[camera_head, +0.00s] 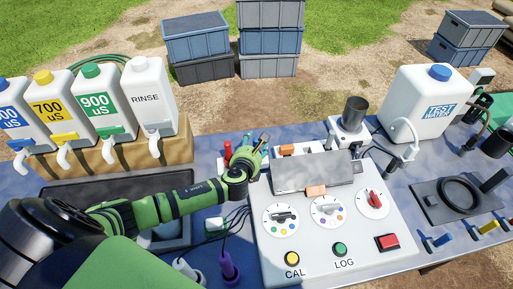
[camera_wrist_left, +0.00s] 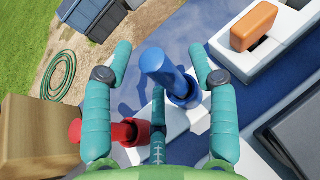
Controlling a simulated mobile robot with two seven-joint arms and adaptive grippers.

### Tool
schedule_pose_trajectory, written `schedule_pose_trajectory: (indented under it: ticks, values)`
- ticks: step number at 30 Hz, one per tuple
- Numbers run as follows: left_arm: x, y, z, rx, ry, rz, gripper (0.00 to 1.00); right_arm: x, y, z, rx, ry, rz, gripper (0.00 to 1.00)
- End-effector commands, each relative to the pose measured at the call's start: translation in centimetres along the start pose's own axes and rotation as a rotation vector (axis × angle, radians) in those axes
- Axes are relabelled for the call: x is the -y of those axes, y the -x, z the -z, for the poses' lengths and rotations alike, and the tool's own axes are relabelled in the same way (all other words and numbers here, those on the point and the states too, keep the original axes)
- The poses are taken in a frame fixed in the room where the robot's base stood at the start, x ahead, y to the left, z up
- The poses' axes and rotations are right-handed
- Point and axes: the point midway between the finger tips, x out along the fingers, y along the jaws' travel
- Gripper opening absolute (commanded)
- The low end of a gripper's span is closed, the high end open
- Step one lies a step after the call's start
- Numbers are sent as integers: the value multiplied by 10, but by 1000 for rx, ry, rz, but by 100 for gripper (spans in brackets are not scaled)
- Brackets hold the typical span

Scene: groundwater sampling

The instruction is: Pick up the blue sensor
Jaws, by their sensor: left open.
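The blue sensor (camera_wrist_left: 165,75) is an upright blue cylinder on a wider blue base, standing in a white holder (camera_wrist_left: 180,118). I see no clear contact. In the head view my left gripper (camera_head: 258,150) is over the back left of the table, and the blue sensor is largely hidden there. A red sensor (camera_wrist_left: 108,132) stands beside it, lower left in the wrist view. My right gripper is not in view.
A white control panel (camera_head: 330,225) with dials and buttons is right of my gripper. Labelled bottles (camera_head: 98,98) stand on a wooden block at the left. An orange block (camera_wrist_left: 255,25) sits in a white holder nearby. A purple probe (camera_head: 229,268) is near the front.

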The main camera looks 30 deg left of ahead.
Motion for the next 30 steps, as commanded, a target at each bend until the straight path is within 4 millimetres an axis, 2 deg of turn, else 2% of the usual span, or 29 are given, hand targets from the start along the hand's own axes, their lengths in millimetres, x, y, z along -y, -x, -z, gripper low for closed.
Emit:
schedule_pose_trajectory:
  ticks: [1, 4, 10, 11, 12, 15, 20, 30]
  values:
    - [0, -4, 0, 0, 1, -1, 59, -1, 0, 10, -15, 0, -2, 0]
    - [1, -8, 0, -1, 1, 1, 59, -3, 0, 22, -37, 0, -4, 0]
    - [0, -8, 0, 0, 1, 1, 59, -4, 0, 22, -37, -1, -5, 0]
    - [0, -8, 0, 0, 1, 1, 55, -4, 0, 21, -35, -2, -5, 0]
    - [0, -8, 0, 0, 1, 1, 39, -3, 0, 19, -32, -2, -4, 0]
    - [0, -8, 0, 0, 1, 1, 0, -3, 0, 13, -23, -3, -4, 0]
    - [0, -8, 0, 0, 1, 1, 0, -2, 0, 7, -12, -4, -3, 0]
    - [0, -7, -5, 3, 1, 1, 0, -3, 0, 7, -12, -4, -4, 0]
